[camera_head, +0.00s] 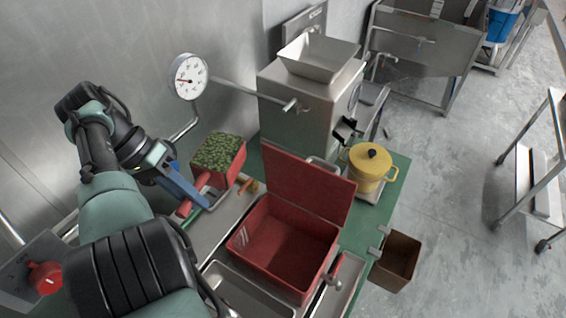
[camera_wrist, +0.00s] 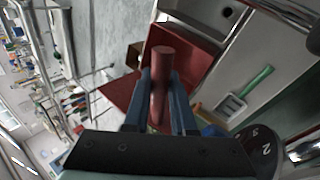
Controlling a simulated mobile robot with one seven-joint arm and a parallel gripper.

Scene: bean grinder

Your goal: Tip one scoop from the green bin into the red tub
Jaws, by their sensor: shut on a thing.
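My gripper (camera_head: 190,190) has blue fingers and is shut on a red round handle (camera_wrist: 162,85), which stands between the fingers in the wrist view. In the head view the handle appears to belong to a red box-shaped scoop (camera_head: 207,176) heaped with green beans (camera_head: 218,152), level and left of the tub. The red tub (camera_head: 262,268) stands open with its lid (camera_head: 308,190) raised at the back. Its visible inside looks empty. The tub and lid also show behind the handle in the wrist view (camera_wrist: 188,50). I cannot make out a green bin; my arm hides the lower left.
A grinder with a metal hopper (camera_head: 318,55) stands behind the tub. A round dial (camera_head: 188,77) is at upper left. A yellow lidded pot (camera_head: 368,166) is right of the tub, and a brown box (camera_head: 396,262) hangs at the table's right edge.

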